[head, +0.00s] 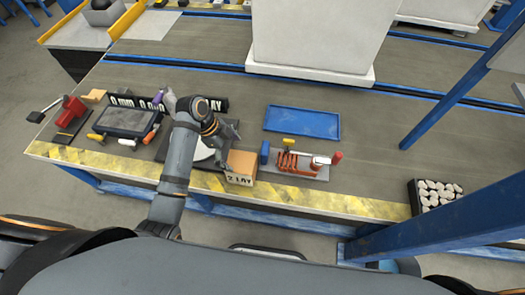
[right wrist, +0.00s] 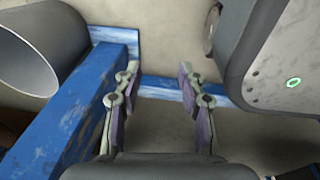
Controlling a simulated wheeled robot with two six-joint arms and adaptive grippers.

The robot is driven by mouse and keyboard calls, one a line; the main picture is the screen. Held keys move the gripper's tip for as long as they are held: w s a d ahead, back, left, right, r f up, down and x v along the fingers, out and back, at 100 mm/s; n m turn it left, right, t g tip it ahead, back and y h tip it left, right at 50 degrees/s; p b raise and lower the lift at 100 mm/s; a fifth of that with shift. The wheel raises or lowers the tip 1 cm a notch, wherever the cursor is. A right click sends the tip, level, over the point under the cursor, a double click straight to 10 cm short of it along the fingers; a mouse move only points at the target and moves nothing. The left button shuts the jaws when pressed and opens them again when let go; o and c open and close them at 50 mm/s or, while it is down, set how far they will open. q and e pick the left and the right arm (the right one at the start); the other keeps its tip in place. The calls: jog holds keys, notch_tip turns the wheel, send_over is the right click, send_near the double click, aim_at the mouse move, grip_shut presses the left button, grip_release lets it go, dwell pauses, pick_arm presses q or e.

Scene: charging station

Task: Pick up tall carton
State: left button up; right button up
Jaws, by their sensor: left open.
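A tan cardboard carton (head: 241,164) stands near the front edge of the workbench, with a small lettered plate at its foot. I take it for the tall carton. My left gripper (head: 228,138) is open, just behind and to the left of the carton, and looks empty. Whether its fingers touch the carton cannot be told. My left arm covers part of the bench left of the carton. My right gripper (right wrist: 158,95) is open and empty, with its two fingers apart above the floor and a blue beam. It does not show in the head view.
A red-coiled fixture (head: 297,165) stands close right of the carton, with a blue tray (head: 302,122) behind it. A dark-screened device (head: 126,122) and small parts lie left. A blue post (head: 450,205) and a black bin (head: 436,194) are at the right.

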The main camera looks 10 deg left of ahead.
aim_at(241, 162)
pick_arm(q)
jog(key=shift+d+r, duration=0.1)
jog(key=shift+r, duration=0.15)
jog(key=f, duration=0.2)
jog(key=d+f, duration=0.1)
jog(key=shift+s, duration=0.4)
jog(key=shift+w+b+x, duration=0.2)
jog(key=shift+b+x, duration=0.1)
jog(key=shift+x, duration=0.7)
jog(key=shift+f, duration=0.15)
jog(key=x, duration=0.4)
jog(key=shift+w+f+b, duration=0.1)
jog(key=shift+b, duration=0.3)
jog(key=shift+d+f, duration=0.2)
jog(key=shift+f, duration=0.05)
pick_arm(e)
jog(key=s, duration=0.1)
jog(key=a+f, duration=0.1)
jog(key=s, duration=0.1)
jog(key=shift+s+a+f, duration=0.25)
jog(key=shift+s+f, duration=0.1)
pick_arm(q)
jog(key=shift+f, duration=0.25)
pick_arm(e)
jog(key=shift+a+r, duration=0.15)
jog(key=shift+r, duration=0.05)
